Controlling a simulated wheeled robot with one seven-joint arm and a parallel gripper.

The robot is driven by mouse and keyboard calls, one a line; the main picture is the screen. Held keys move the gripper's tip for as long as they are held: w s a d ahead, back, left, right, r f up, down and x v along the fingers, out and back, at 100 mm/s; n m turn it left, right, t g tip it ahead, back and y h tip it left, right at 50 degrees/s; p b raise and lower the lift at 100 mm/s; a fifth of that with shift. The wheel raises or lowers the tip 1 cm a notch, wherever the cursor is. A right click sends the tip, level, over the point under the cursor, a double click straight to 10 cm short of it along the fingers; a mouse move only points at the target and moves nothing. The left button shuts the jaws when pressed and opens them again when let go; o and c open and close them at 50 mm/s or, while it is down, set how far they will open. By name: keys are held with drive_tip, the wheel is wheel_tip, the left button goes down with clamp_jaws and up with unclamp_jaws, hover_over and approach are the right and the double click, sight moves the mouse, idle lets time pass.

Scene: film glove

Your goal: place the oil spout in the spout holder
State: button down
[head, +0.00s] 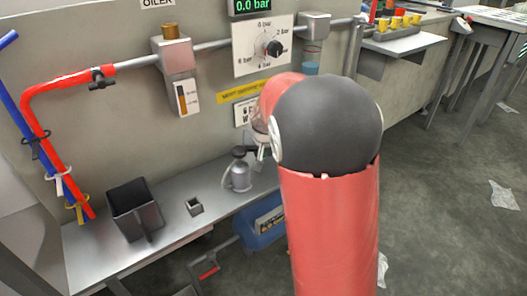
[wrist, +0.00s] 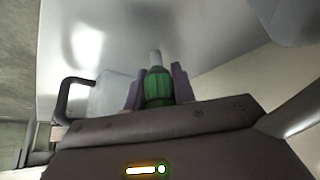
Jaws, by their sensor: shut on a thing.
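My gripper (wrist: 157,84) shows in the wrist view with two purple fingers, shut on a green ribbed piece with a pale narrow tip, which looks like the oil spout (wrist: 158,88). In the head view my arm hides most of the gripper and the spout, beside the grey oil can (head: 238,176) on the bench. A small square open metal cup (head: 194,207) stands on the bench to the left of the can; it may be the spout holder, but I cannot tell for sure.
A dark open box (head: 135,210) stands on the bench (head: 95,247) at the left. Red and blue hoses (head: 30,110) hang at the far left. A pipe and a dial panel (head: 263,46) are on the wall above. A blue container (head: 262,224) is below the bench.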

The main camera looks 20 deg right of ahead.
drive_tip(key=shift+f, duration=0.15)
drive_tip(key=c, duration=1.1)
unclamp_jaws()
drive_tip(key=shift+c, duration=0.2)
